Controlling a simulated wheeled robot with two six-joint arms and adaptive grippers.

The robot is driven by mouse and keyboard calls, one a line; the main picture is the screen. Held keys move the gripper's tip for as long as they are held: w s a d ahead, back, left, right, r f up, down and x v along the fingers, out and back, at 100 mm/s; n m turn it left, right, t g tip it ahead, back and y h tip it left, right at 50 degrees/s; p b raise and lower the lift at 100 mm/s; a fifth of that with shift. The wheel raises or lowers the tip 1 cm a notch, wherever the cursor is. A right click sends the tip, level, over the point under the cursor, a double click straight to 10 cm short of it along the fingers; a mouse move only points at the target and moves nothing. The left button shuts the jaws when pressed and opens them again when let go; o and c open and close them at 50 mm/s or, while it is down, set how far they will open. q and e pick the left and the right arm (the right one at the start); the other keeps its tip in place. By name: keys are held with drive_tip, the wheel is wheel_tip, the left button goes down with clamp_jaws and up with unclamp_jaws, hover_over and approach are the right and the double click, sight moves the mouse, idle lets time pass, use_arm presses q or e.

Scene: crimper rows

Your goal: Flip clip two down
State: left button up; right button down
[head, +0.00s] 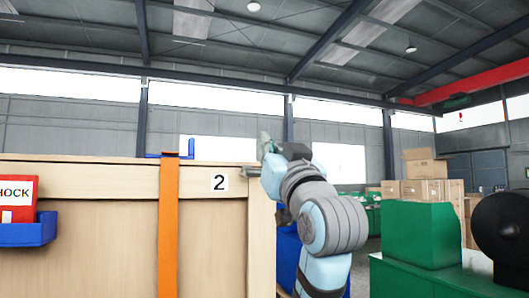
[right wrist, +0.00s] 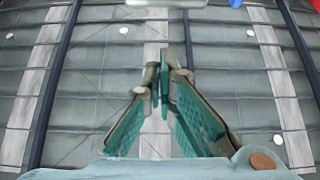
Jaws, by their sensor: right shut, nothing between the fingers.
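A wooden crate (head: 213,240) fills the left of the head view and bears a white label with a black 2 (head: 219,182). My right gripper (head: 265,140) is at the crate's upper right corner, above the top edge and right of the label. In the right wrist view its green-padded fingers (right wrist: 160,85) are shut with nothing between them, pointing at the ceiling. My left gripper is out of view.
A blue bin (head: 35,232) with a red-and-white SHOCK sign hangs on the crate's left. Green machinery (head: 418,235) and a black round part (head: 502,230) stand at the right. Cardboard boxes (head: 425,170) are stacked behind. The space above the crate looks free.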

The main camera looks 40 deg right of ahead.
sight(252, 173)
drive_tip(key=p+x, duration=0.1)
drive_tip(key=x, duration=0.3)
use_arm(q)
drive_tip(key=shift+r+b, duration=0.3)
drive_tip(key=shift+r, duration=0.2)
use_arm(e)
drive_tip(key=shift+s+a+f, duration=0.1)
drive_tip(key=shift+s+f, duration=0.15)
drive_tip(key=shift+f, duration=0.8)
drive_tip(key=shift+s+a+f, duration=0.1)
drive_tip(key=shift+s+f, duration=0.15)
drive_tip(key=shift+f, duration=0.8)
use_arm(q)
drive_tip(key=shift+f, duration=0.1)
use_arm(e)
drive_tip(key=shift+f, duration=0.1)
